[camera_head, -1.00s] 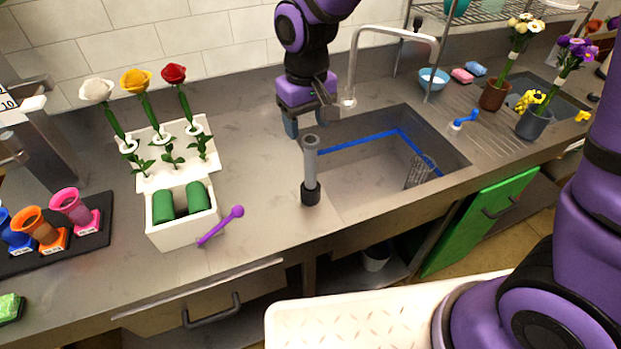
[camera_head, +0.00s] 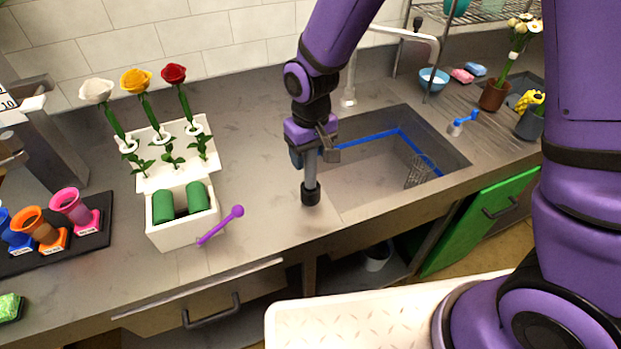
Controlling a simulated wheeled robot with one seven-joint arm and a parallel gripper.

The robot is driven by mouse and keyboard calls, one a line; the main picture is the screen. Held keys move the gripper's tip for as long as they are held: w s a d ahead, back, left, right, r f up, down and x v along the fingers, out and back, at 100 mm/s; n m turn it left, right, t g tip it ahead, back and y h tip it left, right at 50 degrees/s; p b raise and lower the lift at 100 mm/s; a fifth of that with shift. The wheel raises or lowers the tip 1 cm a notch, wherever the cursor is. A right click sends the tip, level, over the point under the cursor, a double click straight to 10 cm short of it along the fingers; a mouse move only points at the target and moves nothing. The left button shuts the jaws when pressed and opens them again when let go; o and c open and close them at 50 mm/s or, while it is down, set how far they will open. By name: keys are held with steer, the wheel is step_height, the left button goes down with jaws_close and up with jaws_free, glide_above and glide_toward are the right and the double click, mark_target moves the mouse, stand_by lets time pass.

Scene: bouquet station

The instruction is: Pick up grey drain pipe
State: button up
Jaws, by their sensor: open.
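The grey drain pipe (camera_head: 310,178) stands upright on the counter at the left front corner of the sink, with a dark collar at its base. My purple gripper (camera_head: 314,156) is at the upper part of the pipe, pointing down. Its jaws are open, with one finger to the left of the pipe and one to the right. The top of the pipe is hidden behind the gripper. I cannot tell whether the fingers touch it.
The sink (camera_head: 380,165) with blue edging lies right of the pipe, with the faucet (camera_head: 352,70) behind. A white flower stand (camera_head: 150,180) and a purple tool (camera_head: 222,226) are to the left. The counter between is clear.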

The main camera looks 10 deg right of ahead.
jaws_close()
